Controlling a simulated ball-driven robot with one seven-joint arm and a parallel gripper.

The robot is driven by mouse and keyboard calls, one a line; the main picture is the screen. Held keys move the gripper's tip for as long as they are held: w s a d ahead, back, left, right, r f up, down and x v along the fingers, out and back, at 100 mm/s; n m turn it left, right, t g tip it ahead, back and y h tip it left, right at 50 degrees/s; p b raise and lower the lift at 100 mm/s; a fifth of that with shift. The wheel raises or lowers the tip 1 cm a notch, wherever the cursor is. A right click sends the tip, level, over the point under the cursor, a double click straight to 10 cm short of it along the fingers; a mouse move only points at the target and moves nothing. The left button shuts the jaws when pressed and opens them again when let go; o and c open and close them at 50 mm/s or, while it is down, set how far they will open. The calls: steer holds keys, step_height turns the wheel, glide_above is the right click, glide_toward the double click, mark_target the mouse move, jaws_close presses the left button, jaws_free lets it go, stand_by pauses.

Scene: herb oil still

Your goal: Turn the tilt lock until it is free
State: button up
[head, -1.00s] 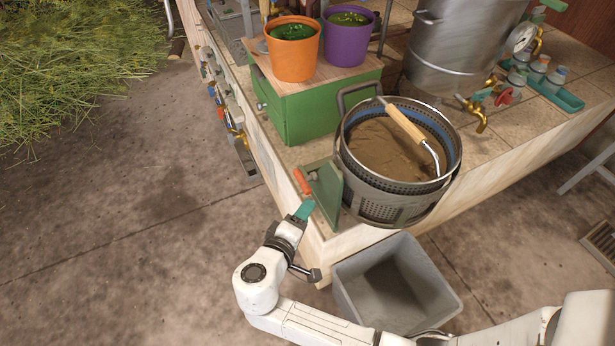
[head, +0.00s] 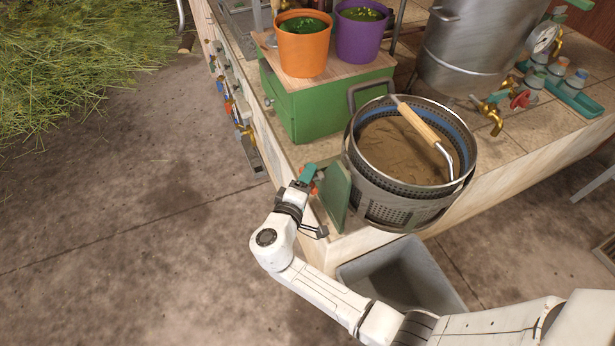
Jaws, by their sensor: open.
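The tilt lock (head: 314,189), a small orange-red handle, sits beside the green plate (head: 337,194) that supports the perforated metal basket (head: 392,208). It is mostly hidden behind my gripper. My gripper (head: 307,174), with teal fingertips, is open at the handle, at the table's front left corner. I cannot tell whether the fingers touch the handle or straddle it. The basket stands upright, holds brown matter, and has a wooden-handled metal tool (head: 419,123) resting in it.
A green box (head: 315,108) with an orange pot (head: 303,50) and a purple pot (head: 357,36) stands behind. A steel still (head: 462,50) with brass taps is at the back right. A grey bin (head: 390,277) is on the floor below.

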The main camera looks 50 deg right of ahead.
steer(key=shift+w+d, duration=0.1)
steer(key=shift+d, duration=0.15)
steer(key=shift+c, duration=0.5)
jaws_close()
